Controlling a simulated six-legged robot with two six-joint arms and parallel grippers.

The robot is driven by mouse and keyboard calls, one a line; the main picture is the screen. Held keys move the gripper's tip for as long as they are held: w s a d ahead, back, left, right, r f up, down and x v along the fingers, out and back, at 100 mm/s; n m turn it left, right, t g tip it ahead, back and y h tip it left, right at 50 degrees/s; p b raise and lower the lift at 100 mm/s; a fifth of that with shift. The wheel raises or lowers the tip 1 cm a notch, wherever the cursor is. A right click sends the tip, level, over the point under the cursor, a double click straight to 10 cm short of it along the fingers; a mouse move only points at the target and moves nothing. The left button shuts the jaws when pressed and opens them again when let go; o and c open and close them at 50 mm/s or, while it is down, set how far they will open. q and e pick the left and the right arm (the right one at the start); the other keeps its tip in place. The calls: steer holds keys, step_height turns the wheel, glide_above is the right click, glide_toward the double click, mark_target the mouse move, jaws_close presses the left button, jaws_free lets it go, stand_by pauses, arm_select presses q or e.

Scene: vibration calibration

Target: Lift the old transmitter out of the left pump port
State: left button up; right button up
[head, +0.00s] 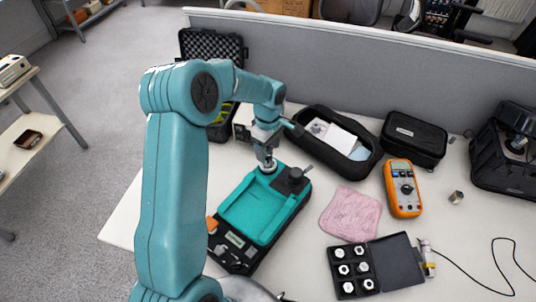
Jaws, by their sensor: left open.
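A teal-topped pump unit (262,213) with a dark base sits on the table in the middle of the view. My left arm reaches over it from the left. My left gripper (267,163) points down at the unit's back edge, left of a black knob (297,178). It is open. A small round metallic part (268,169) shows right at the fingertips; I cannot tell whether this is the old transmitter or the port itself, or whether the fingers touch it. My right gripper is not in view.
To the right are a pink cloth (351,213), an orange multimeter (403,187), a black case of fittings (352,272), a small metal cylinder (456,197) and a cabled sensor (427,258). An open black pouch (370,164) lies behind. A grey partition (400,70) bounds the back.

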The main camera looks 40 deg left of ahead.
arm_select(q)
steer(key=shift+a+f, duration=0.1)
steer(key=shift+f, duration=1.05)
jaws_close()
steer(key=shift+r, duration=0.1)
